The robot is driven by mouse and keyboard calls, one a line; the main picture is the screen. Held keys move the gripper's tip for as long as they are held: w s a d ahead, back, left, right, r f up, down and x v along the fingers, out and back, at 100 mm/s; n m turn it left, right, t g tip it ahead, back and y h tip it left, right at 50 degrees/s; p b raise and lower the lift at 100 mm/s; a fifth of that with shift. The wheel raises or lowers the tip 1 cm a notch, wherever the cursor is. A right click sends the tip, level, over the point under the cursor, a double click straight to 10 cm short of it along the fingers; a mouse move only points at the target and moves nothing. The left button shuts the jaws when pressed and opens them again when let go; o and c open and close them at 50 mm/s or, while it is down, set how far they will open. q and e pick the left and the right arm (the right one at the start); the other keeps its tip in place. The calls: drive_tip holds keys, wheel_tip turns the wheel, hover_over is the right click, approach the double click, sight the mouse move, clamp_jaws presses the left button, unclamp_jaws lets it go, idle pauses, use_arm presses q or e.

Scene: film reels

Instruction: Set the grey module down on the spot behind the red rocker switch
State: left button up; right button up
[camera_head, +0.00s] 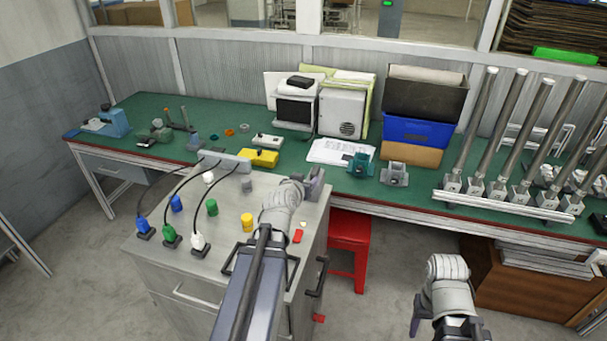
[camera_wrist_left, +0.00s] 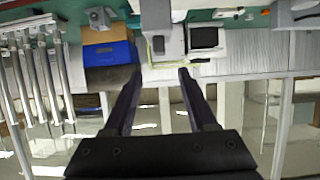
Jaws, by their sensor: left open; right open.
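A small grey module (camera_head: 247,186) stands on the grey cabinet top, behind the yellow cylinder (camera_head: 247,222). A small flat red piece (camera_head: 298,236), which looks like the red rocker switch, lies near the cabinet's right edge; my left arm passes close beside it. The spot behind it is partly hidden by my arm. My left gripper (camera_head: 315,182) is open and empty above the cabinet's back right corner. In the left wrist view, its spread fingers (camera_wrist_left: 160,85) have nothing between them. My right gripper (camera_head: 416,312) is open at the lower right, away from the cabinet, partly hidden.
The cabinet top (camera_head: 275,208) also holds blue (camera_head: 176,203), green (camera_head: 212,207) and white (camera_head: 208,178) cylinders, and plugs with black cables on its left. Behind it stands a green workbench (camera_head: 230,115) with boxes, papers and metal tubes. A red stool (camera_head: 350,235) stands to the right.

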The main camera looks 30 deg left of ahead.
use_arm(q)
drive_tip(key=shift+d+f, duration=0.1)
drive_tip(key=s+d+f+m+g+h, duration=0.1)
drive_tip(key=s+d+f+g, duration=0.15)
drive_tip(key=d, duration=0.55)
drive_tip(key=s+d+f+m+g+h, duration=0.2)
drive_tip(key=d+f, duration=0.2)
drive_tip(key=d, duration=0.3)
drive_tip(key=s+d+f+m+g+h, duration=0.1)
drive_tip(key=s+d+f+g, duration=0.2)
drive_tip(key=d, duration=0.5)
drive_tip(key=s+d+f+m+g+y, duration=0.1)
drive_tip(key=s+d+g, duration=0.2)
drive_tip(key=s, duration=0.3)
drive_tip(key=s+d+f+m+g+y, duration=0.1)
drive_tip(key=s+d+f+g, duration=0.1)
drive_tip(key=s+d, duration=0.3)
drive_tip(key=shift+s+d+f+g, duration=0.25)
drive_tip(key=shift+s+g, duration=0.2)
drive_tip(key=shift+s, duration=0.5)
